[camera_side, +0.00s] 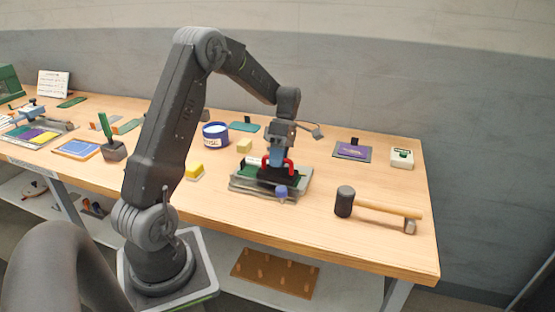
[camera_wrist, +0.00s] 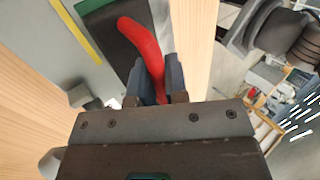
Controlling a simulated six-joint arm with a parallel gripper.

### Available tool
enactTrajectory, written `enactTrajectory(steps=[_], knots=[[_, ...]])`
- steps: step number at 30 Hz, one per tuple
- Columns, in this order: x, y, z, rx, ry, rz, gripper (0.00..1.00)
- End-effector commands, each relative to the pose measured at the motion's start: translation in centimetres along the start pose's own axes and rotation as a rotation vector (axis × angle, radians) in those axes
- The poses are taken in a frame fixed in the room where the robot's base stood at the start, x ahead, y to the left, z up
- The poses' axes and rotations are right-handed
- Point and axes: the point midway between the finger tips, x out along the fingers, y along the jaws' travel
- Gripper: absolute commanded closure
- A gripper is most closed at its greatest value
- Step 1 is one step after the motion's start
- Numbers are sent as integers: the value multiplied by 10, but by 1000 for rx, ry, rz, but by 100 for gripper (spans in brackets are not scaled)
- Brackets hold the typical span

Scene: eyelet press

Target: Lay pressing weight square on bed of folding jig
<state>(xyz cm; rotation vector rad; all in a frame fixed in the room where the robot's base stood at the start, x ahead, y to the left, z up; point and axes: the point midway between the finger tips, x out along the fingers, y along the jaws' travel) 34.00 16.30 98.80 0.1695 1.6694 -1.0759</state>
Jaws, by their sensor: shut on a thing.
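The folding jig (camera_side: 240,186) is a grey metal frame in the middle of the bench, and part of its bed shows in the wrist view (camera_wrist: 52,50). The pressing weight (camera_side: 273,175) is a dark block with a red handle, over the jig's bed. My gripper (camera_side: 279,160) comes down from above and is shut on the red handle (camera_wrist: 142,42), which passes between the fingers in the wrist view (camera_wrist: 158,85). The weight's dark body (camera_wrist: 112,32) shows beside the handle there. I cannot tell whether its underside touches the bed.
A mallet (camera_side: 375,204) lies right of the jig. A purple pad (camera_side: 352,151) and white box (camera_side: 401,158) lie at the back right. Bare wood lies in front of the jig.

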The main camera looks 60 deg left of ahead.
Motion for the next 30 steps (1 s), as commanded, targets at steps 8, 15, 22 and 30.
enactTrajectory(steps=[8, 15, 22, 30], knots=[[5, 2, 0, 2, 2, -6, 100], [5, 2, 0, 2, 2, -7, 64], [5, 2, -1, 2, 3, -7, 56], [-10, 3, -1, 2, 3, -2, 56]])
